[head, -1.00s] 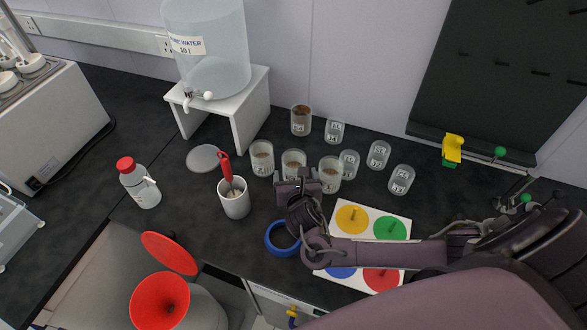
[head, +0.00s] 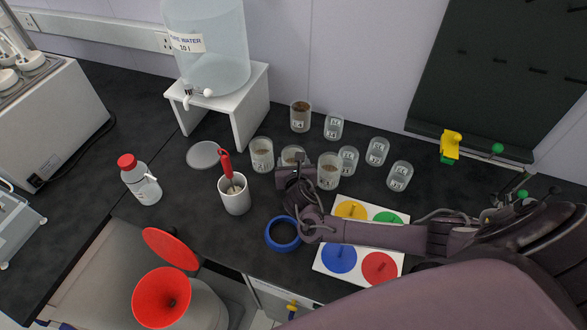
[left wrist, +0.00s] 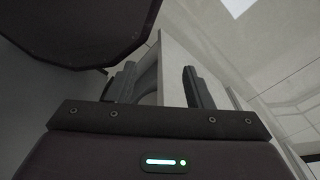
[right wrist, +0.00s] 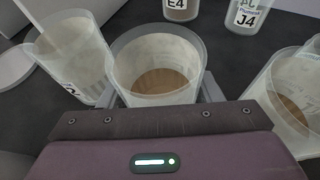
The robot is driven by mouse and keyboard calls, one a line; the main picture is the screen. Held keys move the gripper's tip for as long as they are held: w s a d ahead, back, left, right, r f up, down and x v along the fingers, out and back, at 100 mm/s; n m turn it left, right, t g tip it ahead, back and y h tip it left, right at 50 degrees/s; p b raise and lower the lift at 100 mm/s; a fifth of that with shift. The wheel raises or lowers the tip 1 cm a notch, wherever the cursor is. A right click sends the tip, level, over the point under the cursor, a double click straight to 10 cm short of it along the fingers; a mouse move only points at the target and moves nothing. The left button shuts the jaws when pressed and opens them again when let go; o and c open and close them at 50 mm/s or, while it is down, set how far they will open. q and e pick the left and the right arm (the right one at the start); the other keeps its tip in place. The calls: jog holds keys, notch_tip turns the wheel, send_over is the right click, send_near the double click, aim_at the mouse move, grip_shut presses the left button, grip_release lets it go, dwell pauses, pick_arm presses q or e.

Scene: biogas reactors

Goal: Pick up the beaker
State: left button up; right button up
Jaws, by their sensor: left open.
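A clear beaker with brown contents (right wrist: 158,80) stands upright between the fingers of my right gripper (right wrist: 160,95) in the right wrist view. The fingers flank it on both sides, mostly hidden by its wall; I cannot tell whether they press on it. In the head view my right gripper (head: 293,172) is at this beaker (head: 292,154), in the middle of the front row, and covers its lower part. My left gripper (left wrist: 160,85) shows in the left wrist view, open and empty, its fingers apart near a pale panel.
Close neighbours are a beaker at left (head: 262,155) and one at right (head: 328,172). More beakers (head: 376,151) stand behind and right. A white cup with a red-handled tool (head: 235,198), a blue ring (head: 283,234) and a coloured-disc board (head: 322,262) lie nearer.

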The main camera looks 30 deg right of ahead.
jog(key=c, duration=0.4)
jog(key=shift+c, duration=0.2)
notch_tip(320, 180, up, 32)
jog(key=p, duration=0.8)
